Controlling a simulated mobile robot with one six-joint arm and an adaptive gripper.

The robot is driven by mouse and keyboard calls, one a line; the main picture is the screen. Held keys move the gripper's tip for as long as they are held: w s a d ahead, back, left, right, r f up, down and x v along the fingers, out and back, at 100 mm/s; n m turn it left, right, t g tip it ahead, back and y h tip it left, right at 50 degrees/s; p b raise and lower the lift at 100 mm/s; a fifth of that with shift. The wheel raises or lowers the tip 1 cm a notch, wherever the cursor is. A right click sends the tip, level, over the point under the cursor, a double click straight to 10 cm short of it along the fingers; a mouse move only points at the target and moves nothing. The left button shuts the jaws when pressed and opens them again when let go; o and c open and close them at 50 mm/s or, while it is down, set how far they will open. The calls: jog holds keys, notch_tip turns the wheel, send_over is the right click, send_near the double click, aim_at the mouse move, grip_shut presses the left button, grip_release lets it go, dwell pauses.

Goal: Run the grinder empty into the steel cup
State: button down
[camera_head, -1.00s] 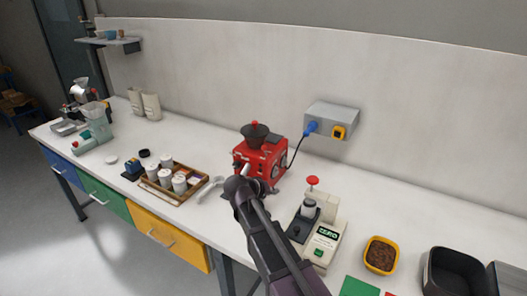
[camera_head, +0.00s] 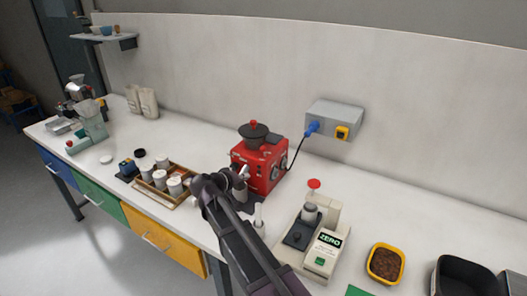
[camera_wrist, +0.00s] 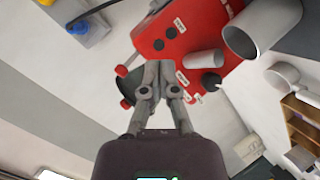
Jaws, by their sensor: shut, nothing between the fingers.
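The red grinder (camera_head: 262,165) stands on the bench with a dark hopper (camera_head: 254,134) on top. In the wrist view its red body (camera_wrist: 180,35) fills the upper middle, with a pale tubular spout (camera_wrist: 203,60), dark knobs and small labels. A grey steel cup (camera_wrist: 265,25), its open mouth facing the view, is beside the spout on a dark mat. In the head view the cup (camera_head: 240,190) is partly hidden by my arm. My gripper (camera_wrist: 158,66) is shut and empty, its fingertips over the grinder's edge by the hopper; I cannot tell if they touch.
A wooden tray (camera_head: 147,195) with several white cups is to the left. A scale (camera_head: 322,250) reading ZERO stands to the right, then a yellow bowl of brown grounds or beans (camera_head: 385,263). A blue-plugged cable runs to the wall box (camera_head: 334,118). Bench between grinder and wall box is clear.

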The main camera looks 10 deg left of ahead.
aim_at(263, 152)
jog(key=shift+w+r, duration=0.1)
jog(key=shift+w, duration=0.1)
jog(key=shift+w+d+r+p, duration=0.35)
jog(key=shift+w+r+p, duration=0.1)
jog(key=shift+w, duration=0.5)
jog(key=shift+w+d+r+p, duration=0.3)
jog(key=shift+w+r+p, duration=0.15)
jog(key=shift+w, duration=0.55)
jog(key=shift+w+d+r+p, duration=0.35)
jog(key=shift+w+p, duration=0.1)
jog(key=shift+w, duration=0.5)
jog(key=shift+w+d+r, duration=0.15)
jog(key=shift+w, duration=0.3)
jog(key=shift+w+d+r, duration=0.1)
jog(key=shift+w+d, duration=0.05)
jog(key=shift+w, duration=0.25)
jog(key=shift+w+d+r+p, duration=0.3)
jog(key=shift+w+p, duration=0.1)
jog(key=shift+w, duration=0.25)
jog(key=shift+w+d+r+p, duration=0.15)
jog(key=shift+w+r+p, duration=0.2)
jog(key=shift+w, duration=0.3)
dwell(1.2)
jog(key=shift+s+f, duration=0.15)
jog(key=shift+f, duration=0.05)
jog(key=shift+s+a+f+b, duration=0.25)
jog(key=shift+s, duration=0.35)
jog(key=shift+s+a+f+b, duration=0.2)
jog(key=shift+s+b, duration=0.05)
jog(key=shift+s, duration=0.35)
